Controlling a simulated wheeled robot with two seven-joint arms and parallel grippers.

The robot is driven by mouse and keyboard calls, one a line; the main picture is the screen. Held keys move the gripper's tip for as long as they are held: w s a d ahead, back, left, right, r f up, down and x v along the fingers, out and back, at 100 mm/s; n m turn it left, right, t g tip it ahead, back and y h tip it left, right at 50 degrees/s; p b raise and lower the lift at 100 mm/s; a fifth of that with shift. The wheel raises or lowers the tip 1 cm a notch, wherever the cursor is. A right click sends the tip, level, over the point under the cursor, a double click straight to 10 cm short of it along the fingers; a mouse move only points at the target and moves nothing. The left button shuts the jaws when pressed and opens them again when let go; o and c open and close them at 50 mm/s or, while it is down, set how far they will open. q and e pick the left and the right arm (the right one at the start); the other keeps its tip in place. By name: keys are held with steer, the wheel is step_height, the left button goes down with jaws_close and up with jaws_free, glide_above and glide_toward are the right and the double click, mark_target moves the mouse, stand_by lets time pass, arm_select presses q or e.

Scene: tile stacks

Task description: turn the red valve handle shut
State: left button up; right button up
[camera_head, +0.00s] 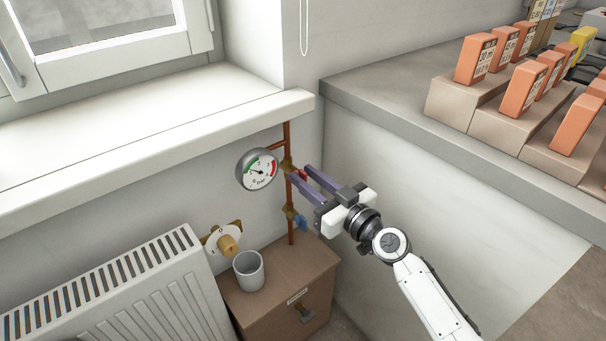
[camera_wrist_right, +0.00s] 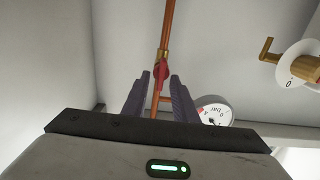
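The red valve handle (camera_head: 301,175) is on a brass valve on the vertical copper pipe (camera_head: 289,140), right of the pressure gauge (camera_head: 257,170). My right gripper (camera_head: 300,172) reaches it from the right, with its fingers apart. In the right wrist view the red handle (camera_wrist_right: 161,69) shows between the fingertips of this gripper (camera_wrist_right: 160,76), with a gap on each side. The fingers partly hide the handle in the head view. My left gripper is not in view.
A blue-handled valve (camera_head: 301,223) is lower on the pipe. A brown cabinet (camera_head: 275,295) below carries a grey cup (camera_head: 249,271). A white dial with a wooden knob (camera_head: 226,242) and a radiator (camera_head: 110,290) are left. A counter (camera_head: 390,95) with orange boxes is right.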

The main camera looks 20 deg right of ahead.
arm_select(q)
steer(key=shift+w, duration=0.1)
arm_select(e)
steer(key=shift+x, duration=0.75)
jaws_close()
